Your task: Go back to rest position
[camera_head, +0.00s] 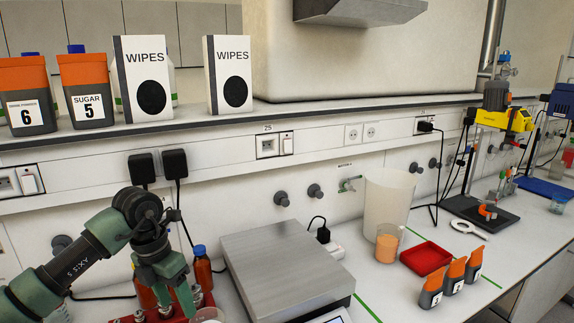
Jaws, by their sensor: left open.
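My left arm comes in from the lower left, green and dark grey. My left gripper (172,300) points down over the red rack (176,318) at the bottom edge, in front of the orange-brown bottles. Its fingers are apart, and I see nothing held between them. The lower part of the rack is cut off by the picture edge. My right gripper is not in view.
A grey scale (285,262) stands to the right of my gripper. Beyond it are a white bin (387,212), a beaker of orange stuff (387,244), a red tray (426,257) and several small orange-topped containers (453,275). A shelf (300,108) with boxes runs above.

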